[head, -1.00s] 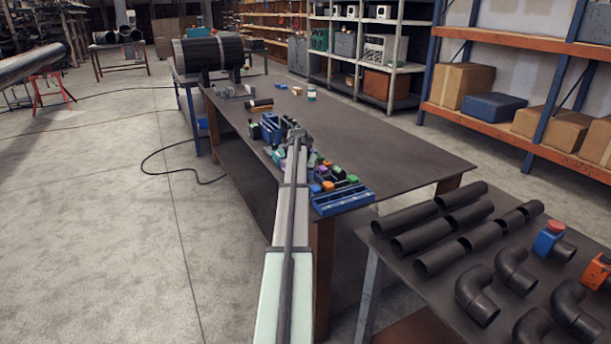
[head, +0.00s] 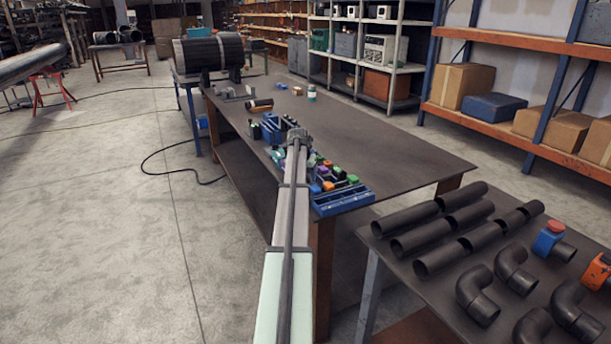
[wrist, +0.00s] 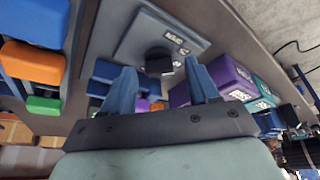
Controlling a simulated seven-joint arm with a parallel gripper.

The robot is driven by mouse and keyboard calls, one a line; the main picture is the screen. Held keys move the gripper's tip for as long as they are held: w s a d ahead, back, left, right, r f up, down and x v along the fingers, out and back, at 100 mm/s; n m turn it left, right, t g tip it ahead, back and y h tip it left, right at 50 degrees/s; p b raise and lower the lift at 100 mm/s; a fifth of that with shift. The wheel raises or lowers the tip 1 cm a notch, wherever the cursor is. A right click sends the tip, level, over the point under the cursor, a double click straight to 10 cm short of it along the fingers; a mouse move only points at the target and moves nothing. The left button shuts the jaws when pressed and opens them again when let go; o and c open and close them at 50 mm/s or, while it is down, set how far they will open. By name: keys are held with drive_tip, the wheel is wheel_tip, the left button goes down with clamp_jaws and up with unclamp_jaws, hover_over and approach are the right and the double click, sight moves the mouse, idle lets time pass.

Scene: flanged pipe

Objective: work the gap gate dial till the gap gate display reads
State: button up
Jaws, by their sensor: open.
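In the wrist view a grey panel (wrist: 140,38) with small white labels lies in front of my gripper. A dark block-like knob (wrist: 158,62) stands on it, which may be the gap gate dial. I cannot read the labels or make out a display. My gripper (wrist: 160,72) is open, with its two blue-grey fingers apart. The knob appears in the gap between the fingertips; I cannot tell whether they touch it. In the head view my gripper (head: 298,136) is over the workbench (head: 400,150), and my arm hides what lies beneath it.
Orange and green blocks (wrist: 35,65) stand left in the wrist view, and purple and teal blocks (wrist: 232,75) stand close on the right. In the head view a blue tray (head: 342,200) sits at the bench's near edge. The bench's right side is clear.

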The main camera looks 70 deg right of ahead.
drive_tip(key=shift+r, duration=0.15)
drive_tip(key=v, duration=1.3)
drive_tip(key=shift+a+r, duration=0.2)
